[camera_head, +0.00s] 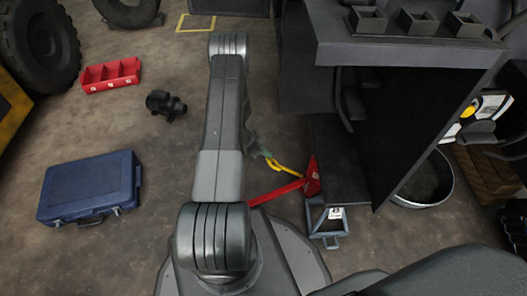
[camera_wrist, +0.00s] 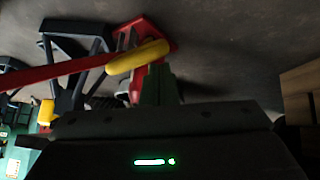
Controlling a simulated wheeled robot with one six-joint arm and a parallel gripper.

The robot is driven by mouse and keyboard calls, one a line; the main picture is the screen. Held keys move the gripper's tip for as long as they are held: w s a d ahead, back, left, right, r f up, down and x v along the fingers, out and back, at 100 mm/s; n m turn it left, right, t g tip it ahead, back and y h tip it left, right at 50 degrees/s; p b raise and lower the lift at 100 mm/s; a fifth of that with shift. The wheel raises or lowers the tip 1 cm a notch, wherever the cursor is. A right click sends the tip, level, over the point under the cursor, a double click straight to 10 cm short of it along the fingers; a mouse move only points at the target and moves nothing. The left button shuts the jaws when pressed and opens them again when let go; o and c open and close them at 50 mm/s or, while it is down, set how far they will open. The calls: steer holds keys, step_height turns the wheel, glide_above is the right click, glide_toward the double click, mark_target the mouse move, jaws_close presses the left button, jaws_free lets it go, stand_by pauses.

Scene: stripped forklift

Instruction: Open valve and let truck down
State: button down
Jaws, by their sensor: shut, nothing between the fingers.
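A red jack part (camera_head: 313,178) stands beside the dark truck body (camera_head: 400,60) in the head view. A yellow-ended piece (camera_head: 288,168) and a long red bar (camera_head: 276,192) reach left from it. The wrist view shows the yellow grip (camera_wrist: 138,57), the red bar (camera_wrist: 60,72) and the red part (camera_wrist: 160,36) close up. My gripper (camera_wrist: 160,82) is shut and empty, its greenish fingers just below the yellow grip. I cannot tell whether they touch it. In the head view my gripper (camera_head: 260,150) is partly hidden by my arm. Which part is the valve is unclear.
A blue-grey stand (camera_head: 327,222) is under the truck's near edge. A round metal tub (camera_head: 428,182) and wooden blocks (camera_head: 487,172) are to the right. A blue case (camera_head: 90,188), red bin (camera_head: 110,75) and black motor-like part (camera_head: 165,104) lie left, with bare floor between.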

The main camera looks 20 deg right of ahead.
steer(key=n, duration=0.2)
steer(key=f+n, duration=0.1)
steer(key=shift+w+a+g+b, duration=0.3)
steer(key=shift+a+g+b, duration=0.1)
steer(key=shift+a+f, duration=0.1)
steer(key=shift+f, duration=0.1)
steer(key=shift+r, duration=0.1)
stand_by(0.5)
steer(key=p+v, duration=0.4)
steer(key=v, duration=0.9)
steer(key=shift+w+a+r, duration=0.15)
steer(key=shift+a+r, duration=0.05)
steer(key=shift+a, duration=0.05)
steer(key=b+x, duration=0.4)
steer(key=x, duration=0.9)
steer(key=shift+d+f, duration=0.25)
steer(key=shift+d, duration=0.05)
steer(key=shift+a+r, duration=0.1)
